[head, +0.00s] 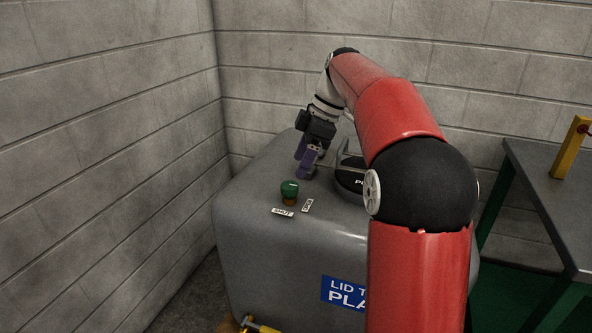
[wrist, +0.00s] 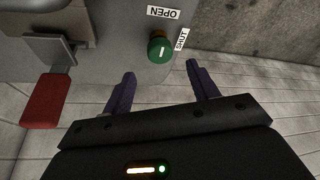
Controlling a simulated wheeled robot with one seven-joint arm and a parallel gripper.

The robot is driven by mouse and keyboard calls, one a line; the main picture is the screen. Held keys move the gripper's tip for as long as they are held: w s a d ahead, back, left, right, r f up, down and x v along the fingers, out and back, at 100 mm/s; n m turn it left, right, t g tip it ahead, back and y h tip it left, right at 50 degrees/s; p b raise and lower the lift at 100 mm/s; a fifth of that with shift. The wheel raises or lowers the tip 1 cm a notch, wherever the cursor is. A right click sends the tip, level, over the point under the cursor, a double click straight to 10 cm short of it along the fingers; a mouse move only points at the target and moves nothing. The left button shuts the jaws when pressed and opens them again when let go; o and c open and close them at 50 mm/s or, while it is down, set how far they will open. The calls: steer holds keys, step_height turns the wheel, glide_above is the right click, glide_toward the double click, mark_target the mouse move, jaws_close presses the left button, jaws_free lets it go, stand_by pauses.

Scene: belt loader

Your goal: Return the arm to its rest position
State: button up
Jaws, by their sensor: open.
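My red arm rises from the bottom right of the head view and bends over a grey rounded cabinet (head: 262,240). My gripper (head: 306,170), with purple fingers, points down over the cabinet's top, behind the green knob. In the wrist view my gripper (wrist: 161,70) has its two fingers spread apart with nothing between them. The green knob (head: 289,187) stands on the cabinet top beside the SHUT and OPEN labels. It also shows in the wrist view (wrist: 160,51), just beyond the fingertips and apart from them.
Block walls stand close on the left and behind. A dark table (head: 552,185) with a yellow post (head: 570,148) is at the right. A black part (head: 350,178) lies partly behind my arm on the cabinet. A red pad (wrist: 46,98) shows at left in the wrist view.

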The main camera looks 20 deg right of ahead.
steer(key=shift+d+r, duration=0.25)
steer(key=shift+r, duration=0.35)
steer(key=s+a+m+t+h, duration=0.1)
steer(key=s+a+m, duration=0.1)
steer(key=s+m, duration=0.35)
steer(key=s+a+m+t+h, duration=0.1)
steer(key=s+a+m, duration=0.1)
steer(key=s, duration=0.6)
steer(key=s+f+m+t+h, duration=0.2)
steer(key=s+f+m, duration=0.6)
steer(key=s+f, duration=0.3)
steer(key=s, duration=0.4)
steer(key=shift+t, duration=0.3)
steer(key=shift+d, duration=0.1)
